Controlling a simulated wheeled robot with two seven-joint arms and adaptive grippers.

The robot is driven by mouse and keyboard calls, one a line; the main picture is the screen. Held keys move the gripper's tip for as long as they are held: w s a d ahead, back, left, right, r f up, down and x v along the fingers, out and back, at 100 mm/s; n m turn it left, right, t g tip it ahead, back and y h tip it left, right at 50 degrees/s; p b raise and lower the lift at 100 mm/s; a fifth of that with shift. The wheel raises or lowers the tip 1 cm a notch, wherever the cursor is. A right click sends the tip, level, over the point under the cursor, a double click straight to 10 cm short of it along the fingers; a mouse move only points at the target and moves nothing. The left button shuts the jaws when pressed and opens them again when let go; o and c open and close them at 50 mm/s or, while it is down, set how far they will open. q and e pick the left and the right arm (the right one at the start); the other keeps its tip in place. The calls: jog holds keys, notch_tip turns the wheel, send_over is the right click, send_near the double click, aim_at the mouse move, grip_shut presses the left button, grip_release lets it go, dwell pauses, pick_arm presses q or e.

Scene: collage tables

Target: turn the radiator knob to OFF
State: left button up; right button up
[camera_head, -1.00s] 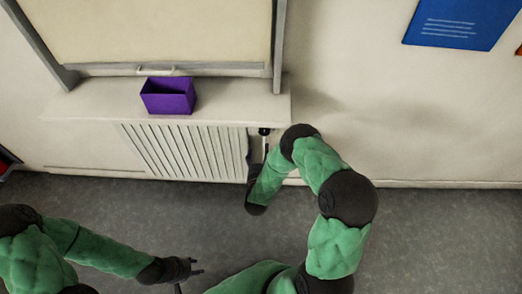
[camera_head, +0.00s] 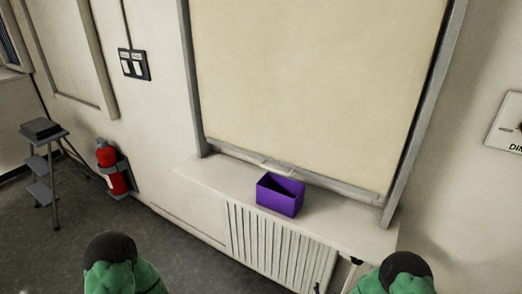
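The radiator (camera_head: 270,247) is behind a pale slatted cover under the window shelf, at the bottom centre. A small black part (camera_head: 355,261) at the cover's right end looks like its knob; its setting is too small to read. My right arm (camera_head: 400,272) shows only in part just right of it. A dark shape (camera_head: 318,287) at the bottom edge may be part of my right gripper; its opening cannot be told. My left arm (camera_head: 118,268) shows only in part at the bottom left, with its gripper out of view.
A purple open box (camera_head: 281,203) sits on the shelf below a pale blind (camera_head: 310,80). A red extinguisher (camera_head: 111,167) hangs on the left wall, with a grey step stool (camera_head: 43,165) near it. A switch panel (camera_head: 134,64) and a dial sign (camera_head: 508,125) are on the walls.

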jog(key=s+a+m+g+y+p, duration=0.1)
jog(key=s+a+m+g+y, duration=0.2)
jog(key=s, duration=0.8)
jog(key=s+a+m+g+y+p, duration=0.2)
jog(key=s+a+m+g+y, duration=0.1)
jog(key=s+a+m+g, duration=0.4)
jog(key=s+a+m, duration=0.3)
jog(key=s, duration=0.2)
jog(key=shift+a+y, duration=0.35)
jog(key=shift+y, duration=0.05)
